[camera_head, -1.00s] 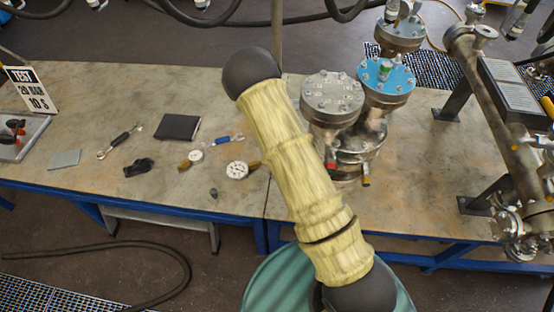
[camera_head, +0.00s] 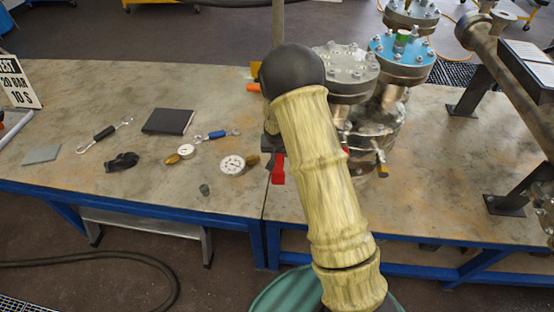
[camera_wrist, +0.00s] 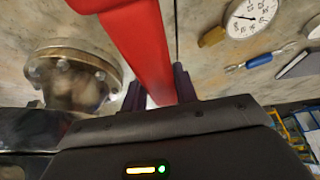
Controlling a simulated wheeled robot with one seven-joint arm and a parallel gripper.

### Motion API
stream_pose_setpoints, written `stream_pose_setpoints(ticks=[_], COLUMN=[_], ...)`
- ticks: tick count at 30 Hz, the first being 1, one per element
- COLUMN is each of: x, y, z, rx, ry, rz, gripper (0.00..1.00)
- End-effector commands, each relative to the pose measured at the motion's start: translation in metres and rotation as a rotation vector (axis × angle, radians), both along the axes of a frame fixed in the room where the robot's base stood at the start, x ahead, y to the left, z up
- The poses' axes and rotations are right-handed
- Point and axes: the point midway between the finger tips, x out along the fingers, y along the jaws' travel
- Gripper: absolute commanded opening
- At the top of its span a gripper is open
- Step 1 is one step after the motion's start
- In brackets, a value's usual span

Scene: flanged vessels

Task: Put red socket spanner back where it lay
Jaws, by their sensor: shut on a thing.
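The red socket spanner (camera_wrist: 145,45) is a broad red bar between the two dark fingers of my gripper (camera_wrist: 159,88) in the wrist view, running up out of the top of that picture. My gripper is shut on it. In the head view a red part (camera_head: 278,168) shows beside my arm, over the bench near the seam; my arm hides most of the gripper and the rest of the spanner. How high it is above the bench I cannot tell.
Flanged vessels, one with a blue top flange (camera_head: 403,48), stand close right of my arm. Left on the bench (camera_head: 90,95) lie a white dial gauge (camera_head: 232,165), a blue-handled spanner (camera_head: 216,134), a black notebook (camera_head: 168,121) and a black-handled spanner (camera_head: 104,133).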

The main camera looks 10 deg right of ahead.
Motion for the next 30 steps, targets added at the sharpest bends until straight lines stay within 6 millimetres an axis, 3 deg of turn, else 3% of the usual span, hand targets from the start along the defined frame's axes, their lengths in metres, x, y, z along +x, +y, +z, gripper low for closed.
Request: stream_pose_setpoints(ticks=[1,10,30], x=[0.007,0.029,0.029], y=[0.0,0.002,0.004], z=[-0.012,-0.017,-0.017], rx=[0.003,0.009,0.01], ry=[-0.007,-0.007,-0.003], rz=[-0.014,-0.089,-0.101], gripper=[0.02,0.02,0.02])
